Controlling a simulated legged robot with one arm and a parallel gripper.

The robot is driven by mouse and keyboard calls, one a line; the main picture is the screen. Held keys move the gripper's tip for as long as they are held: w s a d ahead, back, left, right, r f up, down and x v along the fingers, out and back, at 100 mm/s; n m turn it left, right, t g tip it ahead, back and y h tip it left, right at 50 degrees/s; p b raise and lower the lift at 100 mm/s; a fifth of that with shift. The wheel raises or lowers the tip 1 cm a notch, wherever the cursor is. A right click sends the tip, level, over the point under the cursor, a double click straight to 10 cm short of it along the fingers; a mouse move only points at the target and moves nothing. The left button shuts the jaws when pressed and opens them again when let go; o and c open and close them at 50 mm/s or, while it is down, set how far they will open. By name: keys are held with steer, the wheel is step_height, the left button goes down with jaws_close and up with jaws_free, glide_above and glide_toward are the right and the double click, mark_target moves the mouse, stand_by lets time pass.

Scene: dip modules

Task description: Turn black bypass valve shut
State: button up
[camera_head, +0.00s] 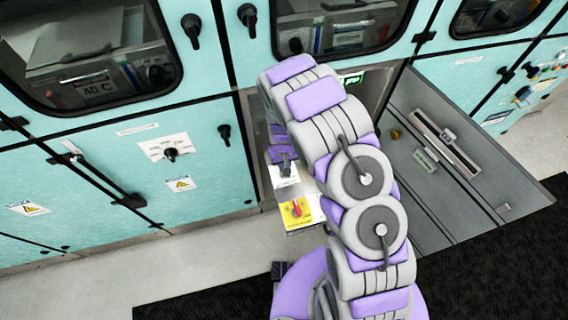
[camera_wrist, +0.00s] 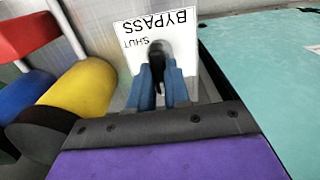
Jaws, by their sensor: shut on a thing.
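The black bypass valve handle (camera_wrist: 158,50) stands in front of a white sign (camera_wrist: 184,42) reading BYPASS and SHUT, upside down in the wrist view. My gripper (camera_wrist: 162,75) has its two blue fingers closed on the handle, near its end. In the head view my gripper (camera_head: 283,155) reaches into the recess between the teal cabinets, just above a white label (camera_head: 285,176). The black handle cannot be made out there, and my arm covers part of the recess.
A yellow cylinder (camera_wrist: 82,92) with blue and red parts is close on the left in the wrist view. A yellow plate with a red handle (camera_head: 297,210) sits below my gripper. A teal panel (camera_wrist: 265,80) is close on the right. An open grey door (camera_head: 440,150) stands right of my arm.

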jaws_close()
steer(key=shift+m, duration=0.4)
steer(key=m+p, duration=0.1)
steer(key=m, duration=0.2)
steer(key=shift+r+p, duration=0.1)
steer(key=shift+p, duration=0.25)
steer(key=m, duration=0.4)
steer(key=shift+m+p, duration=0.3)
steer(key=shift+p, duration=0.05)
steer(key=m, duration=0.4)
steer(key=m+b, duration=0.1)
steer(key=m, duration=0.4)
steer(key=shift+w+m, duration=0.1)
steer(key=shift+m, duration=0.3)
steer(key=o, duration=0.7)
jaws_free()
steer(key=shift+a, duration=0.15)
